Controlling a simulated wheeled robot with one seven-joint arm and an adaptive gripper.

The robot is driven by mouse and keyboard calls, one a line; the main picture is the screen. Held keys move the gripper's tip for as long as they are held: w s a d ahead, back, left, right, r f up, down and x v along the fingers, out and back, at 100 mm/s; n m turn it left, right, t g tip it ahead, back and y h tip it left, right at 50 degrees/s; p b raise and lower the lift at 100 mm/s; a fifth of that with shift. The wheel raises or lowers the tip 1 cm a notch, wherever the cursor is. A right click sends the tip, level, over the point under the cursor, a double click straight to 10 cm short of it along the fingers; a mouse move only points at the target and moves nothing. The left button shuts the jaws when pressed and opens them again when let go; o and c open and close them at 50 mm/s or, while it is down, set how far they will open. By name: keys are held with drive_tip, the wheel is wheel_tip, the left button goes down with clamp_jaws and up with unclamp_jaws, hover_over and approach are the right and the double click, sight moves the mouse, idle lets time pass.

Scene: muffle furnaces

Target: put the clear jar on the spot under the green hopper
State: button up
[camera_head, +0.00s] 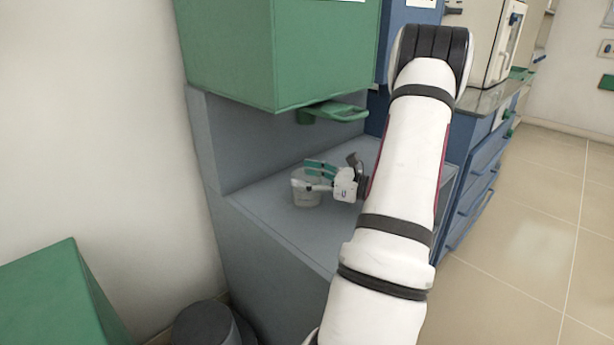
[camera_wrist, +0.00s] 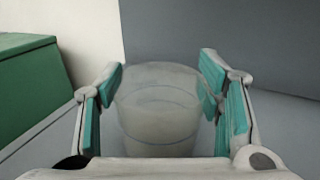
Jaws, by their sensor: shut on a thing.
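The clear jar (camera_head: 306,190) is at the grey shelf under the green hopper (camera_head: 285,55). In the wrist view the jar (camera_wrist: 158,108) stands upright between the two green-padded fingers. My gripper (camera_head: 318,178) is shut on the jar from the right side; it also shows in the wrist view (camera_wrist: 160,90). The hopper's green spout with a handle (camera_head: 335,112) hangs above and slightly right of the jar. Whether the jar's base touches the shelf cannot be told. No marked spot can be made out on the shelf.
The grey shelf (camera_head: 265,205) has a back wall and a left side wall, with bare surface around the jar. A blue cabinet with a counter (camera_head: 480,160) stands at the right. A green box (camera_head: 55,300) and a dark bin (camera_head: 205,325) are at lower left.

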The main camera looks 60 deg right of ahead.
drive_tip(key=o, duration=1.2)
drive_tip(key=shift+r, duration=0.15)
drive_tip(key=s+p, duration=0.1)
drive_tip(key=s, duration=0.3)
drive_tip(key=s+d+p, duration=0.1)
drive_tip(key=s, duration=0.3)
drive_tip(key=s+d+p, duration=0.1)
drive_tip(key=s, duration=0.3)
